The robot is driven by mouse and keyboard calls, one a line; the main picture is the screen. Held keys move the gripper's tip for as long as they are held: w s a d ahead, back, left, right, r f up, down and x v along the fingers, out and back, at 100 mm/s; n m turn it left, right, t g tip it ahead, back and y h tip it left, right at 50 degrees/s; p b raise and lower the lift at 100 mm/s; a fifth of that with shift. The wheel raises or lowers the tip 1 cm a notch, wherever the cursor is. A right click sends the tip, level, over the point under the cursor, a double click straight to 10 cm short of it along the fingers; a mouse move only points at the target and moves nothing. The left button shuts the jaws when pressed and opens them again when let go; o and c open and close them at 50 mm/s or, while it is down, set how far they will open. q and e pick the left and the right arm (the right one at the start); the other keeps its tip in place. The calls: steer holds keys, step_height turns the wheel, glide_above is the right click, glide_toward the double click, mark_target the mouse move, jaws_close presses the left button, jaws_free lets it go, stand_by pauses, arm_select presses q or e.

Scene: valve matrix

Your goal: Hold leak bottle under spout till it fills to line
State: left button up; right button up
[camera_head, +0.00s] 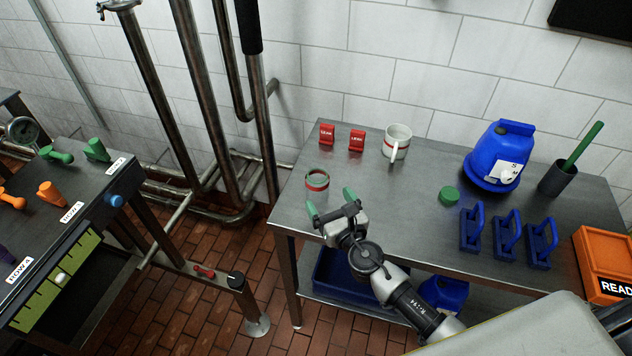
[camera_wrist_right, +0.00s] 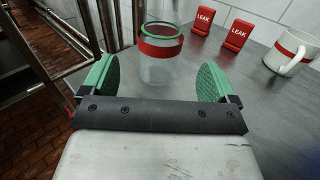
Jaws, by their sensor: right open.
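A clear bottle with a red band and green rim (camera_head: 317,182) stands upright near the left end of the steel table. It also shows in the right wrist view (camera_wrist_right: 160,70). My right gripper (camera_head: 331,203) is open and empty, its green fingers pointing toward the bottle. In the right wrist view the bottle appears between the fingertips of the right gripper (camera_wrist_right: 157,82), slightly beyond them and apart from both. I cannot make out a fill line or which part is the spout. My left gripper is out of view.
Two red LEAK tags (camera_head: 327,134) and a white mug (camera_head: 396,142) stand behind the bottle. A blue container (camera_head: 498,155), green cap (camera_head: 449,195), blue handled pieces (camera_head: 506,238) and an orange box (camera_head: 604,263) lie to the right. Pipes (camera_head: 205,110) rise beyond the table's left edge.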

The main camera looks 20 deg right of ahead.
mark_target(323, 189)
steer(key=shift+w+a, duration=0.15)
steer(key=shift+w, duration=1.05)
steer(key=w, duration=0.3)
steer(key=shift+w+a, duration=0.25)
steer(key=shift+w, duration=0.1)
steer(key=shift+w+a+f, duration=0.1)
steer(key=shift+w, duration=0.45)
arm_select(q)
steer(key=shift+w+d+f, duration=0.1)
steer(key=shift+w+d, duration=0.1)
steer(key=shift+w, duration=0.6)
arm_select(e)
steer(key=shift+s, duration=0.1)
steer(key=c, duration=1)
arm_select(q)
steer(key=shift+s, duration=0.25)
arm_select(e)
steer(key=shift+r, duration=0.2)
